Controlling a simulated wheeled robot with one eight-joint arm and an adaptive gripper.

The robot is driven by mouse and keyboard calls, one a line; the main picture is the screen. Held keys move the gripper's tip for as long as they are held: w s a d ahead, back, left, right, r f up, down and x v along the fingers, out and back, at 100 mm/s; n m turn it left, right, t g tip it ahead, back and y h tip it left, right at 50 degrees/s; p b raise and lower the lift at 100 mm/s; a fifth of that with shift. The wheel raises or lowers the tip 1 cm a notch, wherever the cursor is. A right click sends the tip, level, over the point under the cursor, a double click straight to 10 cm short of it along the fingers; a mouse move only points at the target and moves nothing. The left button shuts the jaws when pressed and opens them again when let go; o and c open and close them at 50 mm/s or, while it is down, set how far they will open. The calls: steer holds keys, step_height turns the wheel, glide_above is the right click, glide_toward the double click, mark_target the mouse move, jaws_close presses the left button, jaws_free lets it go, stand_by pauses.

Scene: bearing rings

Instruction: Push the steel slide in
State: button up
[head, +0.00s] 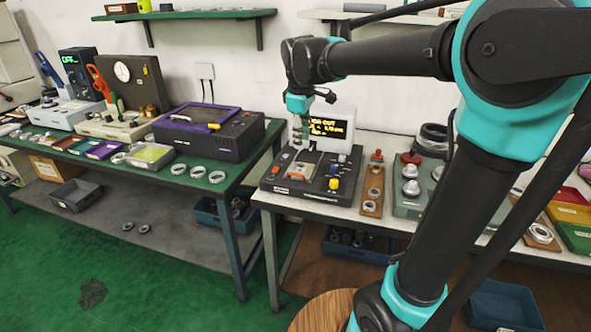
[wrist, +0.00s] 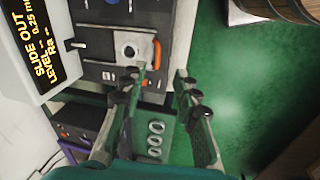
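The steel slide (wrist: 128,46) is a light metal plate on the dark tester, with an orange handle (wrist: 156,54) at its right end in the wrist view. A round ring-like part sits on the plate. My gripper (head: 301,140) is above the tester. In the wrist view my gripper (wrist: 157,84) is open, with nothing between its fingers. Its fingertips lie below the handle in the picture; I cannot tell the height gap.
A green table (head: 215,185) with a purple-topped box (head: 210,130) and loose rings is to the left. A gap separates the two tables.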

step_height(320, 180, up, 3)
steer(key=a+n, duration=0.2)
steer(key=a, duration=0.1)
glide_toward(295, 175)
steer(key=f, duration=0.2)
steer(key=w+f, duration=0.1)
steer(key=f, duration=0.2)
steer(key=w+f, duration=0.1)
steer(key=f, duration=0.1)
steer(key=shift+d+f, duration=0.15)
steer(key=shift+d, duration=0.05)
jaws_close()
